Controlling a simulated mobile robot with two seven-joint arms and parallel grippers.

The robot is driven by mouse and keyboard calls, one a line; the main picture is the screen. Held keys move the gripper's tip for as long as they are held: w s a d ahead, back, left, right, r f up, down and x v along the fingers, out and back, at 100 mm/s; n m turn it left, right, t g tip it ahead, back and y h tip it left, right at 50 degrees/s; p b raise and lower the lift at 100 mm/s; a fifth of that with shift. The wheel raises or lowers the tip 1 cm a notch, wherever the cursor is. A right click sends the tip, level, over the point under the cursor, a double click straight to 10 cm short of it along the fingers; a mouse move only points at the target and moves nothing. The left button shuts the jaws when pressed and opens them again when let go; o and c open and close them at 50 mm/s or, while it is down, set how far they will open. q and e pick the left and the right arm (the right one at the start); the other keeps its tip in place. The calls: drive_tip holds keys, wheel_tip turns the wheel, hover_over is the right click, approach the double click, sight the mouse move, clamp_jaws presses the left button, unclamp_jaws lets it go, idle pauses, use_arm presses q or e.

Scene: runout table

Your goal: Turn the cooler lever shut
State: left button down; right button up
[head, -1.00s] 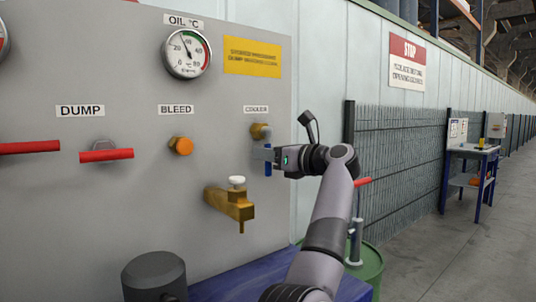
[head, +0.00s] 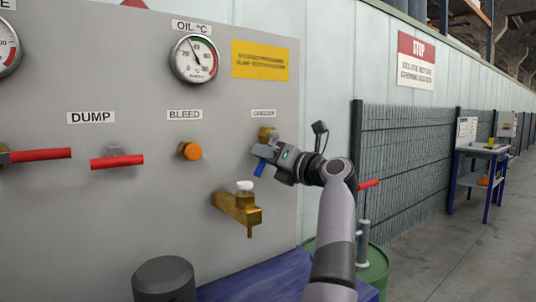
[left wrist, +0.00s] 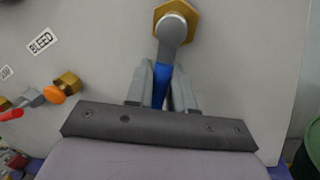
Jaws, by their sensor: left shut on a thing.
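The cooler lever (head: 259,169) has a blue grip and hangs from a brass valve (head: 267,134) under the COOLER label. In the head view it slants, with its lower end to the left. In the left wrist view the blue grip (left wrist: 160,84) runs down from a grey hub on the brass hexagon. My left gripper (head: 266,151) is shut on the lever, one finger on each side of it. The fingers hide part of the grip. My right gripper is not in view.
A brass tap (head: 237,207) with a white knob juts out below left of the lever. An orange bleed knob (head: 190,151) and the red dump handle (head: 117,161) are further left. A green drum (head: 373,265) stands at lower right, by a mesh fence (head: 405,160).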

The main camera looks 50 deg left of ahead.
use_arm(q)
drive_tip(key=shift+m, duration=0.3)
drive_tip(key=c, duration=1.1)
unclamp_jaws()
drive_tip(key=shift+d, duration=0.1)
drive_tip(key=d, duration=0.7)
drive_tip(key=shift+w+f+b, duration=0.2)
drive_tip(key=shift+f+b, duration=0.15)
drive_tip(key=shift+b, duration=0.05)
drive_tip(key=shift+c, duration=0.3)
